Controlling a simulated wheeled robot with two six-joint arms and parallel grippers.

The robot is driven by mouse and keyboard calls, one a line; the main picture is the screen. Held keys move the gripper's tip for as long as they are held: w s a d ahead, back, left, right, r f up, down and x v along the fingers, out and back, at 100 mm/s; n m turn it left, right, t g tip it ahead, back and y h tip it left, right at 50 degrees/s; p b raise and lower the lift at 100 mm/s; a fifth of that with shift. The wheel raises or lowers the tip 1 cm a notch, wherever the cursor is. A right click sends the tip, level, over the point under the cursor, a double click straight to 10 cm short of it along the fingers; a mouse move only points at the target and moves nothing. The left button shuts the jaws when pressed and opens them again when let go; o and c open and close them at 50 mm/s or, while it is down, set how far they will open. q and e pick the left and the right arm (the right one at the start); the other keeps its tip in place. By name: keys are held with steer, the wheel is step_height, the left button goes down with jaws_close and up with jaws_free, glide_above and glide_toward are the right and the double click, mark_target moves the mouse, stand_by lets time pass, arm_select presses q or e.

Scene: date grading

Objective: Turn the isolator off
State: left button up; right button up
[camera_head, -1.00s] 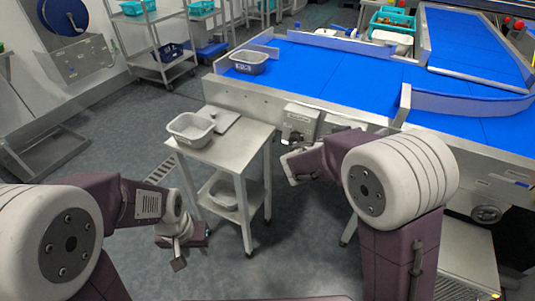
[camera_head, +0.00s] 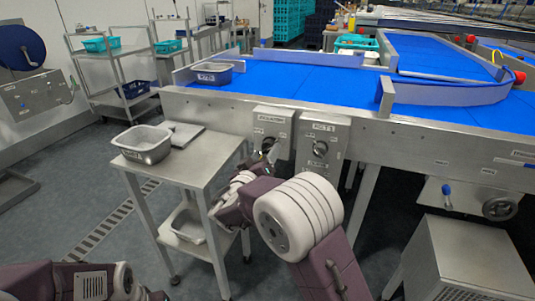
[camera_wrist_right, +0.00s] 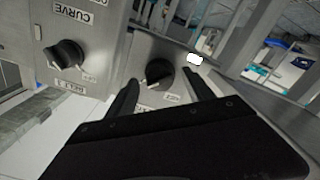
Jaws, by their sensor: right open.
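The isolator is a grey metal box (camera_head: 272,127) with a black rotary knob on the conveyor's side. In the right wrist view its black knob (camera_wrist_right: 158,73) appears upside down, its pale pointer mark angled down and left. My right gripper (camera_wrist_right: 162,88) is open, one finger on either side of this knob; whether they touch it I cannot tell. In the head view my right gripper (camera_head: 266,160) is at the box's lower front and partly hides the knob. Of my left arm only a link shows at the bottom left; its fingers are out of frame.
A second switch box (camera_head: 322,143) with its own knob (camera_wrist_right: 66,54) stands close beside the isolator. A steel side table (camera_head: 195,160) with a grey tub (camera_head: 143,145) stands left of my right gripper. The blue conveyor (camera_head: 300,84) lies behind.

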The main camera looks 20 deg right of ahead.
steer(key=shift+x, duration=1.25)
jaws_close()
